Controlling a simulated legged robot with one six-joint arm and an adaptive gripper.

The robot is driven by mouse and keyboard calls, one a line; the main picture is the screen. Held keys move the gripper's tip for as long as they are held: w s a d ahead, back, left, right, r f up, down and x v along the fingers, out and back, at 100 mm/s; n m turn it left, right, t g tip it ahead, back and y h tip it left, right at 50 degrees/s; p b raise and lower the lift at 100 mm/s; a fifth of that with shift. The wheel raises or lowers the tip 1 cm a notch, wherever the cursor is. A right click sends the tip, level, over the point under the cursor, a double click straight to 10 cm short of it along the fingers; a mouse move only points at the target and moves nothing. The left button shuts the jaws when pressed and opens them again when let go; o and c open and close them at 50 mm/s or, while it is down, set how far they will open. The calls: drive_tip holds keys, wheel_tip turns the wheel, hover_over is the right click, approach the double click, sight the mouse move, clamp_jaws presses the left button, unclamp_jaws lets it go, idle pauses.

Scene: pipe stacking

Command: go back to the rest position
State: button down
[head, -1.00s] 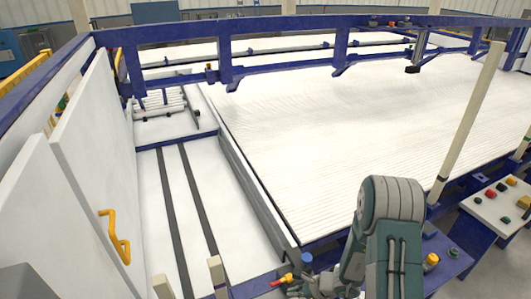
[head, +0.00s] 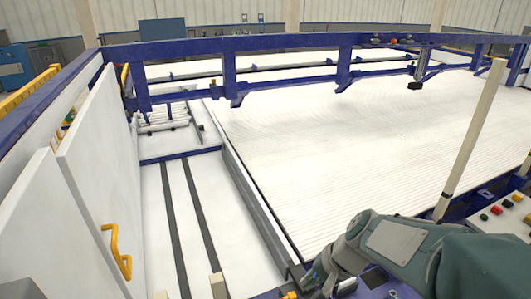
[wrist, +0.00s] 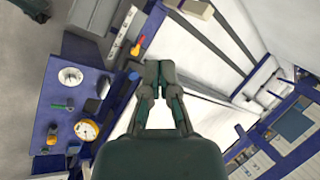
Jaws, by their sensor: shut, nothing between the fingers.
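My gripper (wrist: 160,75) shows in the wrist view with its two fingertips together and nothing held between them. In the head view my arm reaches in from the lower right, and the gripper end (head: 318,278) is low in the picture, near the front edge of the machine. The fingertips are hard to make out there. No pipe is in or touching the gripper.
A blue-framed machine with a white ribbed bed (head: 370,140) fills the right. A white channel with dark rails (head: 177,225) runs along the left, beside a white door with a yellow handle (head: 116,250). A gauge (wrist: 86,130) sits on a blue panel. A beige post (head: 470,140) stands at right.

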drive_tip(key=s+d+r+n+t+h, duration=0.3)
drive_tip(key=s+d+r+n+h, duration=0.2)
drive_tip(key=s+r, duration=0.4)
drive_tip(key=shift+s+d+r+t, duration=0.4)
drive_tip(key=shift+s+d, duration=0.2)
drive_tip(key=shift+d, duration=0.1)
